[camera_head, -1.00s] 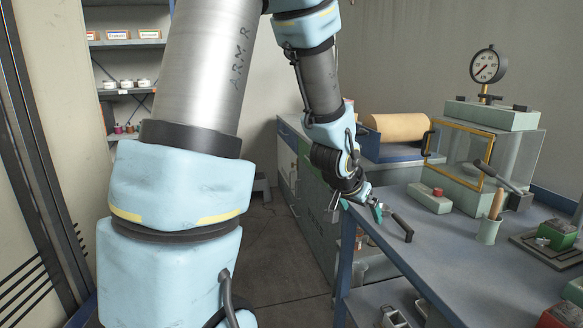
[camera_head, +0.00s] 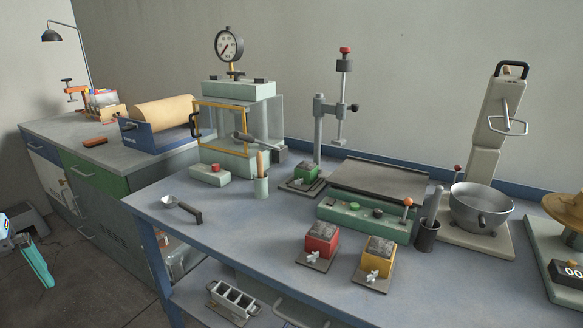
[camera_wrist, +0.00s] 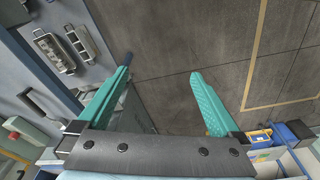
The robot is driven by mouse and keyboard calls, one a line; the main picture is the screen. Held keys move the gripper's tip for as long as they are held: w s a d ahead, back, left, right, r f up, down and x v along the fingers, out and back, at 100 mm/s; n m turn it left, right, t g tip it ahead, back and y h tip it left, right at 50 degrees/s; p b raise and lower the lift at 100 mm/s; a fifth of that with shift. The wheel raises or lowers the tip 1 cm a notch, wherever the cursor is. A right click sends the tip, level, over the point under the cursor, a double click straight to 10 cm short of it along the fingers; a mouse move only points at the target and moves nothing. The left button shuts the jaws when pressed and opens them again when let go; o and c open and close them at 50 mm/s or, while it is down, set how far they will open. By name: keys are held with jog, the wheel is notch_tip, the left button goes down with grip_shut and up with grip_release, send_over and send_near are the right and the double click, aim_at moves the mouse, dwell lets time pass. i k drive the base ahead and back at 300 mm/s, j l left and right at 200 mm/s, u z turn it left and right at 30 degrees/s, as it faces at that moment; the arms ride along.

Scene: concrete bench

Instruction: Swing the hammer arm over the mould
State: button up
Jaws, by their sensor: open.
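The hammer stand (camera_head: 318,130) is a grey post on the concrete bench. Its short arm (camera_head: 331,105) points right and carries an upright rod (camera_head: 341,85) with a red knob on top and a small foot below. A green cube mould (camera_head: 304,175) sits on a dark plate at the foot of the post, left of the hammer rod, so the hammer is not above it. My gripper (camera_head: 33,258) is at the far left edge, low and off the bench, far from the hammer. In the wrist view my gripper (camera_wrist: 160,68) is open and empty, above the floor.
Red (camera_head: 321,241) and yellow (camera_head: 379,254) moulds stand at the bench front. A green-based tray unit (camera_head: 370,222) and a steel bowl (camera_head: 481,212) are right of the stand. The left front bench is mostly clear, with a scoop (camera_head: 183,208).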

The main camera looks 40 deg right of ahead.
aim_at(319, 107)
jog(key=k+l+z, duration=0.1)
jog(key=l+z, duration=0.85)
jog(key=l, duration=0.1)
